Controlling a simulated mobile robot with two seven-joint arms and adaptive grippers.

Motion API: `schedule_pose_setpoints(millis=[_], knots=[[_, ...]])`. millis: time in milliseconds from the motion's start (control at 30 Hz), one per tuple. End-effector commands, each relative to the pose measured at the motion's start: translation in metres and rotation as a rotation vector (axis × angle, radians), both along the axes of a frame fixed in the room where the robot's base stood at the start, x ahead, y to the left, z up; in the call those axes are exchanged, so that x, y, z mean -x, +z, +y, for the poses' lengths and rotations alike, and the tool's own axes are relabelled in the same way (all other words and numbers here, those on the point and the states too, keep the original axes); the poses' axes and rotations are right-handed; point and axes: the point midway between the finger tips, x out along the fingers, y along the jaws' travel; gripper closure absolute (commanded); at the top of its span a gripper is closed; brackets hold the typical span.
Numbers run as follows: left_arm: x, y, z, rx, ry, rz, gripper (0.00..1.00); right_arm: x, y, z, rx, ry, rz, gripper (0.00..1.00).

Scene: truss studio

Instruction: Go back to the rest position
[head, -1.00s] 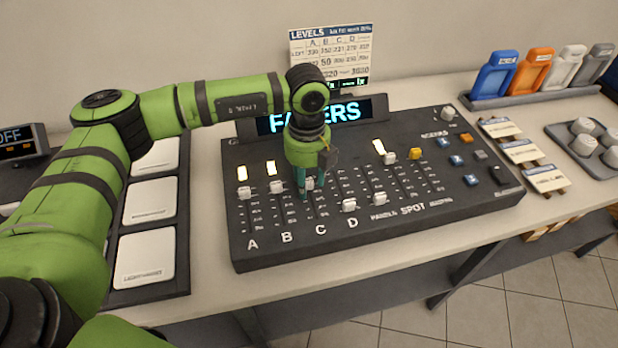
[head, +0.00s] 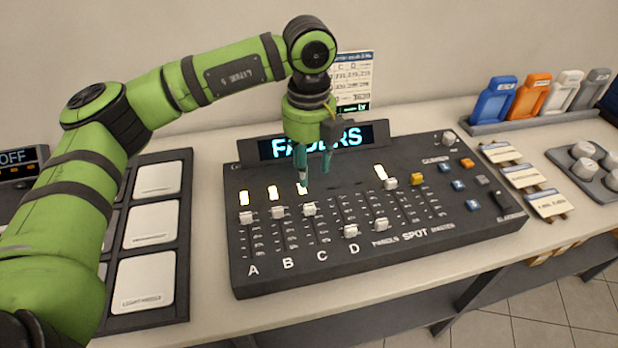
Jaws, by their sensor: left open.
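My left gripper (head: 313,172) is open and empty. It points down and hangs above the upper part of the dark fader console (head: 375,268), in front of the lit FADERS display, covering part of it. The fader caps A (head: 246,217), B (head: 278,213) and C (head: 309,210) stand near the top of their slots. The D cap (head: 351,231) stands lower. My right gripper is not in view.
A levels card (head: 355,85) stands behind the console, partly hidden by my left arm. Pale square pads on a dark panel (head: 186,240) lie to the left. Coloured holders (head: 494,100) stand at the back right. A tray of round knobs (head: 610,190) lies at the right edge.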

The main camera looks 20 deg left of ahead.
Motion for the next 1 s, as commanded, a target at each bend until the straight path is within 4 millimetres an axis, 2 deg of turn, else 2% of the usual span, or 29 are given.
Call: schedule_pose_setpoints(millis=[133, 567, 667, 800, 1000], knots=[[0.000, 0.006, 0.000, -0.001, 0.000, -0.001, 0.53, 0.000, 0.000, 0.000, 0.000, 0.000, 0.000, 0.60], [0.000, 0.007, 0.000, 0.000, -0.001, 0.000, 0.53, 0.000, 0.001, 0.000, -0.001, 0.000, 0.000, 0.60], [0.000, 0.019, 0.000, 0.000, -0.001, -0.001, 0.53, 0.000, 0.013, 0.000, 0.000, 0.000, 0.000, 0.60], [0.000, 0.051, 0.000, 0.000, -0.001, -0.001, 0.53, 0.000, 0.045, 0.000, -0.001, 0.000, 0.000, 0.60], [0.000, 0.089, 0.000, 0.000, -0.001, 0.000, 0.53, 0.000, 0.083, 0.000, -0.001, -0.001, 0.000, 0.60]])
